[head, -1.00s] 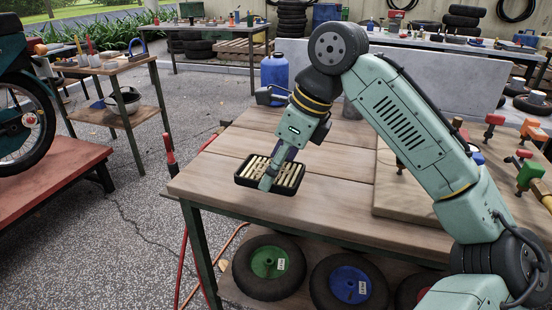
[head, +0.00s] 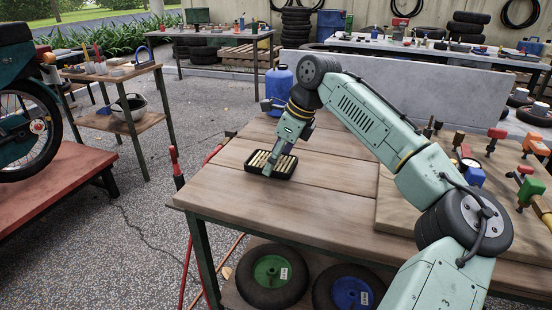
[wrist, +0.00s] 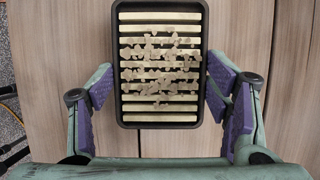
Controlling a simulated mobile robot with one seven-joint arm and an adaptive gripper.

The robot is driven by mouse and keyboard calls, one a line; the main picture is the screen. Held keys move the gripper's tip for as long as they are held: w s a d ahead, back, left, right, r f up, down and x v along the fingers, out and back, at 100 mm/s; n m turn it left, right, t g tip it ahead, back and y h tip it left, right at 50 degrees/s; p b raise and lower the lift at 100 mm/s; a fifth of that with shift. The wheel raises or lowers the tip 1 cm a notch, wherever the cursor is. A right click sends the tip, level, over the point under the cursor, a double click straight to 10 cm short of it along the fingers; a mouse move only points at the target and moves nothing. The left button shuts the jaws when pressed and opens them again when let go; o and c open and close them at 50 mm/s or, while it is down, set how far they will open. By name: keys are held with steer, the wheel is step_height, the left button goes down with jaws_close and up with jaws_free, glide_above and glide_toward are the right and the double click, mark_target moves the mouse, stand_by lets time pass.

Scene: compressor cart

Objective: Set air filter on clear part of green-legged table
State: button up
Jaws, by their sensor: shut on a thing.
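The air filter is a black rectangular tray with cream pleats and bits of debris on them; it shows in the head view (head: 285,165) and fills the upper middle of the wrist view (wrist: 160,85). My gripper (head: 271,164) is shut on it, with purple-padded fingers on both sides of the frame in the wrist view (wrist: 160,103). The filter is level, over the left part of the wooden table with green legs (head: 235,203). I cannot tell whether its underside touches the boards.
A blue jug (head: 279,83) stands at the table's back left. A raised board (head: 400,205) with clamps and small parts takes up the right side. The boards in front of and right of the filter are bare. Wheels (head: 272,275) lie on the shelf below.

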steer(key=shift+f, duration=0.25)
steer(key=shift+f, duration=0.15)
steer(key=o, duration=1.3)
steer(key=shift+o, duration=0.2)
steer(key=v, duration=1.2)
